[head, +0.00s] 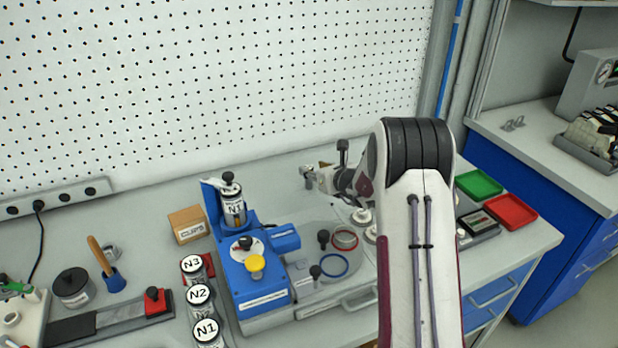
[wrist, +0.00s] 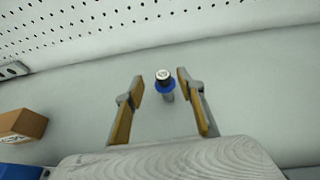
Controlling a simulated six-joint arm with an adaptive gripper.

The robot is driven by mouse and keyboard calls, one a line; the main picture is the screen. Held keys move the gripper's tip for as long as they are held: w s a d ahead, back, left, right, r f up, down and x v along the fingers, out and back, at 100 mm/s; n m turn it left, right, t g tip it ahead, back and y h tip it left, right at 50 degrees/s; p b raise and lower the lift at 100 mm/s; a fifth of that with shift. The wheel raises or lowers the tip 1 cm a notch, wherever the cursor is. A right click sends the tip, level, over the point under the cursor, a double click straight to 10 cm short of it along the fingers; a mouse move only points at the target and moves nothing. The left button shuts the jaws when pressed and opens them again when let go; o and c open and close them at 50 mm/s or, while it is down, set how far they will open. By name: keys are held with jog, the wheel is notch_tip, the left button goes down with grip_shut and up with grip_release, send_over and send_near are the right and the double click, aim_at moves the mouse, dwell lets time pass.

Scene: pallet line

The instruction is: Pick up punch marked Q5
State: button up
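A small punch (wrist: 163,78) with a blue collar stands on the bench in the wrist view. A light mark sits on its dark top, too small to read, so I cannot tell whether it says Q5. My gripper (wrist: 160,80) is open, its two yellow-padded fingers to the left and right of the punch, with a gap on each side. In the head view my gripper (head: 312,177) is at the back of the bench, partly hidden by my arm. I cannot make out the punch there.
A cardboard box (wrist: 22,124) lies left of the gripper; it reads CLIPS in the head view (head: 187,224). A blue press (head: 252,275) with canister N1 stands nearer the front. Green (head: 479,184) and red (head: 511,211) trays lie right. A pegboard wall (head: 200,80) rises behind.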

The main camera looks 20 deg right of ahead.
aim_at(309, 167)
jog(key=shift+f+x, duration=0.25)
jog(key=shift+x, duration=1.1)
jog(key=shift+d+x, duration=0.2)
jog(key=shift+x, duration=0.9)
jog(key=shift+c, duration=0.3)
grip_shut()
